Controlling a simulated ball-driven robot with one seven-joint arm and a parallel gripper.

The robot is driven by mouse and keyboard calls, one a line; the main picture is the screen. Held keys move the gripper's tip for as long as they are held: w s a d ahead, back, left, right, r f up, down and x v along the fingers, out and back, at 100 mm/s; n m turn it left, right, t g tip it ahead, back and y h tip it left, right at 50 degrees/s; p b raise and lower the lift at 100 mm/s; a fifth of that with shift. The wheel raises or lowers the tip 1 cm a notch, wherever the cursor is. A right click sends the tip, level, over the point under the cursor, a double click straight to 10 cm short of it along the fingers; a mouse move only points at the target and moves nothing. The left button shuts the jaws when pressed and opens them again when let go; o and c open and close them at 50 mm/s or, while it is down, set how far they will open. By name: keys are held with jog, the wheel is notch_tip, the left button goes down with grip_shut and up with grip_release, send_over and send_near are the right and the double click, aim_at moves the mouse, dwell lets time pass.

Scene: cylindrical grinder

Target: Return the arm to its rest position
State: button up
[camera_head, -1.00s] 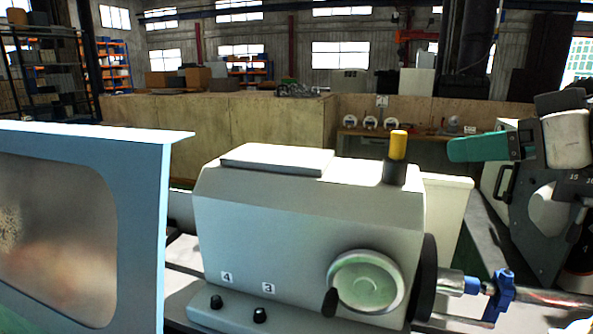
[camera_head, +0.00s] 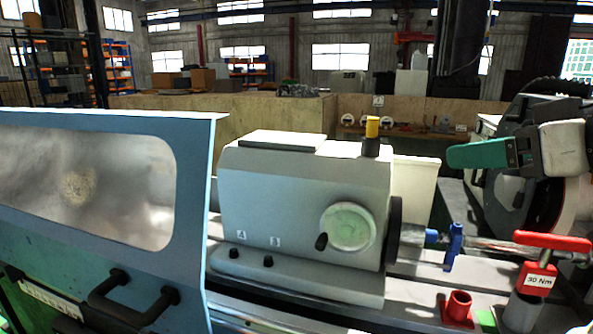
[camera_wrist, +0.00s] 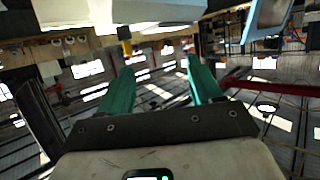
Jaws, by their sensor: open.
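My gripper (camera_head: 480,154) is at the right in the head view, raised beside the grey machine head and apart from it. Only one teal finger shows clearly there. In the wrist view my gripper (camera_wrist: 158,75) has both teal fingers spread apart, with nothing between them. My arm folds at the right edge of the head view. The grey grinder headstock (camera_head: 290,195) stands in the middle with a round handwheel (camera_head: 347,228), two black knobs and a yellow-topped post (camera_head: 371,135).
A blue guard door (camera_head: 190,180) with a window and black handle (camera_head: 130,305) fills the left. A blue clamp (camera_head: 454,246), a red-handled tool marked 30 Nm (camera_head: 540,275) and a red socket (camera_head: 457,308) are at the lower right. A wooden wall (camera_head: 270,120) runs behind.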

jog(key=s+d+f+m+g+h, duration=0.1)
jog(key=s+f+m+g+h, duration=0.15)
jog(key=f, duration=1.55)
jog(key=s+f+m+g+h, duration=0.1)
jog(key=s+f+m+g, duration=0.15)
jog(key=f, duration=1.45)
jog(key=s+d+f+g+h, duration=0.3)
jog(key=s+f+g, duration=0.3)
jog(key=s+f, duration=1.5)
jog(key=s, duration=0.4)
jog(key=shift+s+f+m, duration=0.15)
jog(key=shift+s+m, duration=0.1)
jog(key=shift+m, duration=0.15)
